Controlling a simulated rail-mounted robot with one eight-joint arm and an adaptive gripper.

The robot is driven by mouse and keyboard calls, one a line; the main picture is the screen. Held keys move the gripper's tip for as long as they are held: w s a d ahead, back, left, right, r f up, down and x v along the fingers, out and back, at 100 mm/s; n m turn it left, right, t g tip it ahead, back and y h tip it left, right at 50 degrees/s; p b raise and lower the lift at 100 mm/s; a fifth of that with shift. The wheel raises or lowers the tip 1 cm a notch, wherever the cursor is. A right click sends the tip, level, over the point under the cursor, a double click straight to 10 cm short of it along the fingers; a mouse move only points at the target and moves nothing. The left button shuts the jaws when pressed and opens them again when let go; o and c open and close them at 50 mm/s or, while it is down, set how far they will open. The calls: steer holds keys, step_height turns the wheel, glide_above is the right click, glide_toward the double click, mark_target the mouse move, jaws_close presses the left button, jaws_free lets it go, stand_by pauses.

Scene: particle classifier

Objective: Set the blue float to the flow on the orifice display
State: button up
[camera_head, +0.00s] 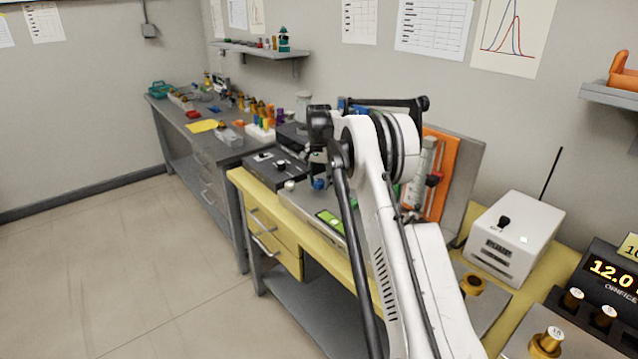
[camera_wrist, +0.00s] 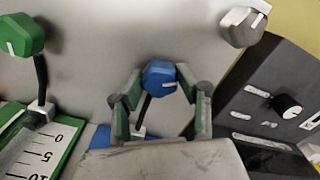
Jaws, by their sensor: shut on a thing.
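The blue float's faceted knob (camera_wrist: 160,78), with a white mark and a dark stem, sits between my gripper's green-padded fingers (camera_wrist: 160,95) in the wrist view. My gripper is shut on this knob. The blue scale (camera_wrist: 102,137) below is mostly hidden by my gripper body, so its reading cannot be seen. In the head view the blue knob (camera_head: 320,184) shows just below my gripper (camera_head: 319,174), over the grey panel. The orifice display (camera_head: 610,270) at the right edge reads 12.0 in yellow digits; the rest is cut off.
A green knob (camera_wrist: 25,35) stands left of the blue one, its pointer near 0 on a green scale (camera_wrist: 42,150). A grey metal knob (camera_wrist: 243,25) and a dark box (camera_wrist: 265,105) lie to the right. A white pump box (camera_head: 513,237) and brass pieces stand at right.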

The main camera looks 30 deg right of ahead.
mark_target(319, 181)
steer(key=shift+m, duration=0.5)
steer(key=o, duration=1.1)
steer(key=shift+o, duration=0.2)
steer(key=shift+r, duration=0.1)
step_height(319, 181, up, 12)
